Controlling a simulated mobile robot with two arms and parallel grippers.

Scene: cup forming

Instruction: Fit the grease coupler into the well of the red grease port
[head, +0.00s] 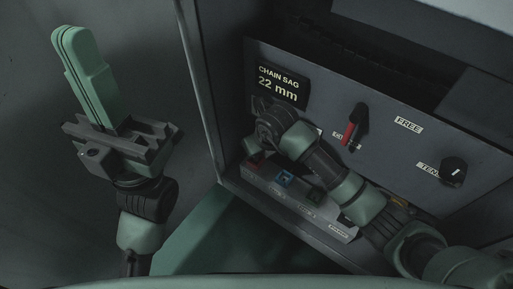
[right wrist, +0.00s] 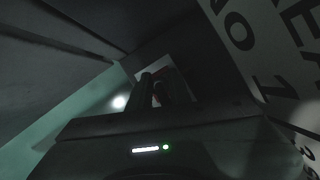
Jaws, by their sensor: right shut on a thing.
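The red grease port (head: 254,161) shows in part at the left end of the grey port block, low in the cabinet. My right gripper (right wrist: 160,90) is shut on a dark thing, taken as the grease coupler, just in front of this port. In the dim right wrist view, a patch of red (right wrist: 167,70) shows just beyond the fingertips; I cannot tell whether the coupler touches the well. My left gripper (head: 85,75) points up at the left, its green fingers together and empty.
A blue port (head: 284,178) and a dark green port (head: 315,195) sit to the right along the port block (head: 290,197). Above is a panel with a "CHAIN SAG 22 mm" display (head: 279,84), a red-handled switch (head: 354,125) and a black knob (head: 454,171). The cabinet's left frame (head: 205,90) stands close.

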